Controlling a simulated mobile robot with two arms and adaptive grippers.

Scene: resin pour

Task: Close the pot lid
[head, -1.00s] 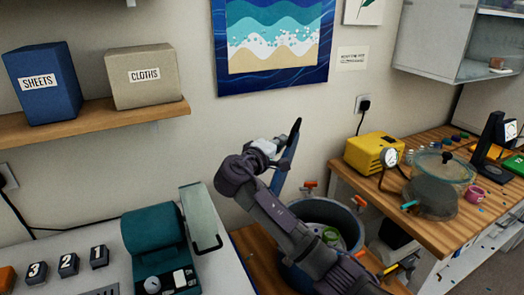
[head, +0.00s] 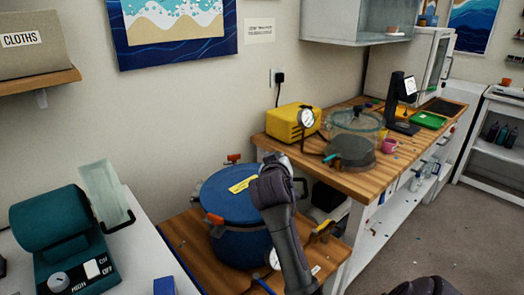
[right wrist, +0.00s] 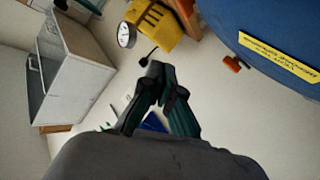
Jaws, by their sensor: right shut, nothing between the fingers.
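The blue pot (head: 238,245) stands on a low wooden bench. Its blue lid (head: 217,190), with a yellow label, lies over the top and looks level; my right arm hides part of its right side. In the right wrist view, the lid (right wrist: 280,22) fills the upper right corner. My right gripper (head: 280,163) is over the lid's right part in the head view; its fingertips are hard to make out there. In the right wrist view, the fingers (right wrist: 156,75) are shut and empty, apart from the lid in the picture. My left gripper is out of view.
Orange-handled clamps (head: 214,218) ring the pot. A yellow pump (head: 293,121) with a gauge and a glass chamber (head: 355,128) stand on the wooden counter (head: 375,183) to the right. A teal machine (head: 50,220) is at left. Floor is open at right.

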